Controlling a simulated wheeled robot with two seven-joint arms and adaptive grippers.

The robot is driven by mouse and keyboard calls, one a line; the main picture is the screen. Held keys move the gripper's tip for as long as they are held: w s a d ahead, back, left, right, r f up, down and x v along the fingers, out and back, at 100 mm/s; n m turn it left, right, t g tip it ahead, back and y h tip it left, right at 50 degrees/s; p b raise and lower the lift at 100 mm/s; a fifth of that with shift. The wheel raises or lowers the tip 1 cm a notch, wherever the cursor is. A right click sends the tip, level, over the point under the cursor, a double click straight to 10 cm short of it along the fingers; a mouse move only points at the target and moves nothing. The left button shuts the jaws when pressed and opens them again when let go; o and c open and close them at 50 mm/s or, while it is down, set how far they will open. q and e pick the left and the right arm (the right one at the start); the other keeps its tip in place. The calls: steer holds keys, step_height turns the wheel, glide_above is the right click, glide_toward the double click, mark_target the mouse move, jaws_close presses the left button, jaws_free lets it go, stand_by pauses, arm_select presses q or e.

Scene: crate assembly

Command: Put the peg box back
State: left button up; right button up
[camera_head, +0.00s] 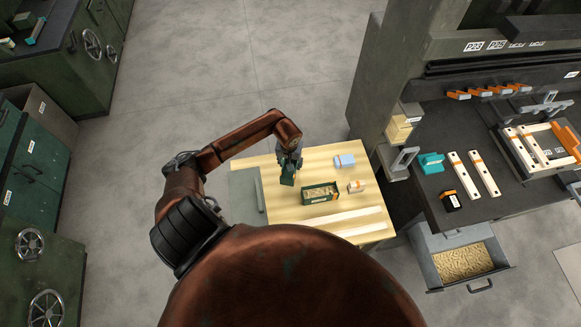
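A dark green box with tan contents, which looks like the peg box (320,199), sits on the light wooden table (349,216). Its contents are too small to make out clearly. My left gripper (288,176) is over the table, pointing down, just left of and behind the box, and seems apart from it. A dark green shape shows at its tip; I cannot tell whether that is its fingers or something held. My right gripper is not in view.
A light blue block (344,161) and a small white-and-orange item (356,187) are near the box. An open drawer (437,272) of tan pieces stands at right, below the dark workbench (452,226) with white bars. Green cabinets (38,165) stand left.

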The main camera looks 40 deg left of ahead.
mark_target(290, 173)
arm_select(q)
steer(key=shift+f, duration=1.45)
steer(key=o, duration=1.3)
steer(key=r, duration=0.4)
steer(key=s+r, duration=0.1)
steer(key=r, duration=0.7)
steer(key=shift+s+d, duration=0.15)
steer(key=shift+d, duration=0.25)
